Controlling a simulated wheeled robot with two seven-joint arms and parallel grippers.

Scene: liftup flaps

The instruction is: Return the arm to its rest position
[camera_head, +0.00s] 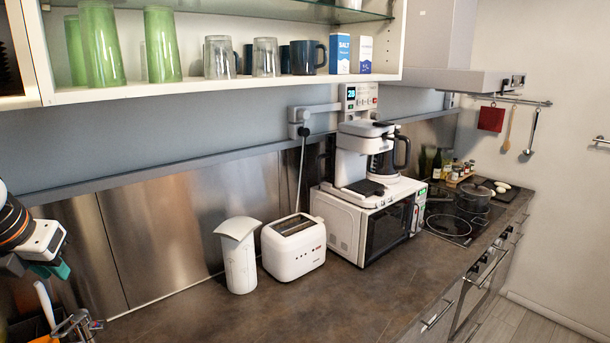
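My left gripper (54,268) shows at the left edge, its arm coming in from the left, with a white and dark body and teal fingertips. It is in front of the steel backsplash and above the counter's left end. I see nothing held in it, but the gap between its fingers cannot be made out. My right gripper is not in view. The wall cabinet (215,90) at the top is open at the front, showing cups and boxes on its shelf. Its flap cannot be seen here.
The counter (330,305) holds a white container (239,262), a toaster (293,248) and a microwave (345,230) with a coffee maker (352,155) on top. A hob (450,226) lies farther right. A tap (78,325) stands bottom left. The front middle counter is clear.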

